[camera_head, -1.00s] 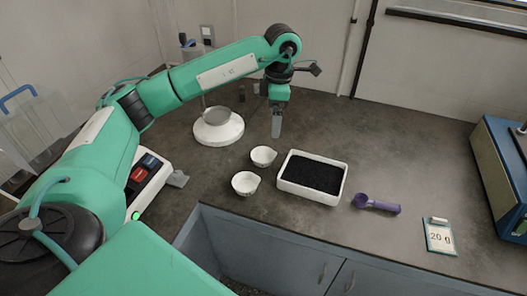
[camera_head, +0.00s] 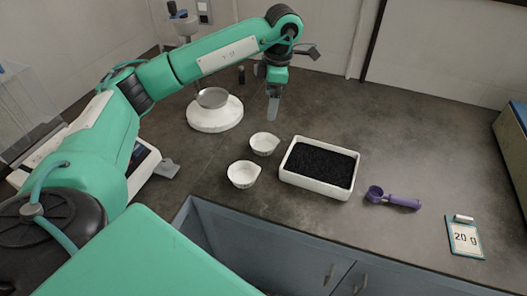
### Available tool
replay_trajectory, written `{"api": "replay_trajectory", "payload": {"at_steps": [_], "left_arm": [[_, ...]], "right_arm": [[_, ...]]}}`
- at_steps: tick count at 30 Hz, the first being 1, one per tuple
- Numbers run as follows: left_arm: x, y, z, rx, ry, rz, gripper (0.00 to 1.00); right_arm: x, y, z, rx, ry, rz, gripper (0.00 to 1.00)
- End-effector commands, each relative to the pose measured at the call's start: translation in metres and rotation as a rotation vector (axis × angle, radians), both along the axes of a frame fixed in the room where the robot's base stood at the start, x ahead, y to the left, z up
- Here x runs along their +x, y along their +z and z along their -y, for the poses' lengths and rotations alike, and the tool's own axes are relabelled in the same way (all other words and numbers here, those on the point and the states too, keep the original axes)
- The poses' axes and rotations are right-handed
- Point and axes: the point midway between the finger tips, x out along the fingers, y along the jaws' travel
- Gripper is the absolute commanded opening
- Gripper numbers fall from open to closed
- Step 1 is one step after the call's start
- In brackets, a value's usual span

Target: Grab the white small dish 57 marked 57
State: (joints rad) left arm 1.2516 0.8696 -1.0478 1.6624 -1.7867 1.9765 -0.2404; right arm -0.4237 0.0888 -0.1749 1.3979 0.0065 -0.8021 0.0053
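Two small white dishes with spouts stand on the dark worktop: a nearer dish (camera_head: 243,174) and a farther dish (camera_head: 264,144). I cannot read a number on either, so I cannot tell which is marked 57. My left gripper (camera_head: 273,108) points down behind the farther dish in the picture, apart from it and above the worktop. Its fingers show edge-on as one grey shape, so I cannot tell whether it is open or shut. No dish shows in it. My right gripper is not in view.
A white tray of black granules (camera_head: 318,168) stands right of the dishes. A purple scoop (camera_head: 394,198) and a card reading 20 g (camera_head: 465,238) lie farther right. A round white device with a metal pan (camera_head: 214,114) stands at left. The back right worktop is clear.

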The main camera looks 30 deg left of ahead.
Motion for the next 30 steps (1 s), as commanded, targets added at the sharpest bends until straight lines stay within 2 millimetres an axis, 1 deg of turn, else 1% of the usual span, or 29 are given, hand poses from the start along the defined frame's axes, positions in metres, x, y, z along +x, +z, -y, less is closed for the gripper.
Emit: {"api": "replay_trajectory", "payload": {"at_steps": [1,3,6,9,11,15,19,22,28,30], "left_arm": [[0.000,-0.012,0.000,0.000,0.000,0.000,0.98],[0.000,-0.016,0.000,0.000,0.000,0.000,0.98],[0.000,-0.020,0.000,0.000,0.000,0.000,0.98],[-0.001,-0.027,-0.001,0.000,0.000,-0.003,0.98],[-0.002,-0.036,-0.002,0.000,0.000,-0.004,0.98],[-0.004,-0.064,-0.005,0.000,0.000,-0.005,0.98],[-0.005,-0.087,-0.007,0.000,0.000,-0.003,0.98],[-0.006,-0.098,-0.008,0.000,0.000,-0.003,0.98],[-0.006,-0.111,-0.010,0.000,0.001,-0.001,0.98],[-0.007,-0.121,-0.012,0.001,0.001,-0.003,0.98]], "right_arm": [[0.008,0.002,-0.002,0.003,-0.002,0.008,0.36],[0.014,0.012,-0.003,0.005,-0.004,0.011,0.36],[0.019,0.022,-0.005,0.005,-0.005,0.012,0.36],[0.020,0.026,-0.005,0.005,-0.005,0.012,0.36],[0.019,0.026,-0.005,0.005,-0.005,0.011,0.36],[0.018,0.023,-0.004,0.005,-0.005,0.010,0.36],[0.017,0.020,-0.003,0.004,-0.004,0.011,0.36],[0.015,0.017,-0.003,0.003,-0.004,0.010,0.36],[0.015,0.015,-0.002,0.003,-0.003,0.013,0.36],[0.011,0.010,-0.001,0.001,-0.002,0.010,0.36]]}}
